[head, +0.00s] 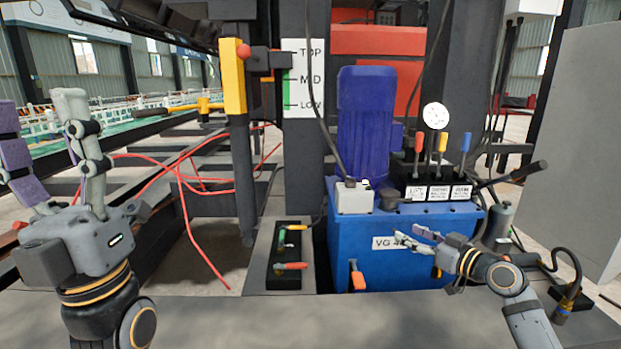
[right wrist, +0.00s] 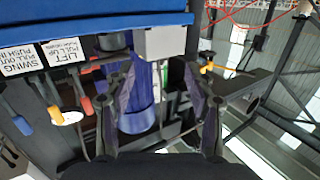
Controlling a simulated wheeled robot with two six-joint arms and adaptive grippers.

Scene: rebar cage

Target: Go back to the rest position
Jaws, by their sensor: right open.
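My right gripper (head: 418,241) is at the front of the blue hydraulic unit (head: 440,268), beside its label. In the right wrist view its two fingers (right wrist: 163,78) stand apart with nothing between them. The blue motor (right wrist: 142,108) shows behind the fingers there. My left gripper (head: 42,122) is raised at the left edge of the head view, fingers pointing up and spread apart, with nothing seen between them.
Three levers with red, yellow and blue handles (head: 466,143) stand on the unit by a round gauge (head: 435,115). A yellow post (head: 234,80) stands beside the TOP/MID/LOW sign (head: 303,78). A black tray (head: 283,278) holds small tools. A hose (head: 575,275) lies at right.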

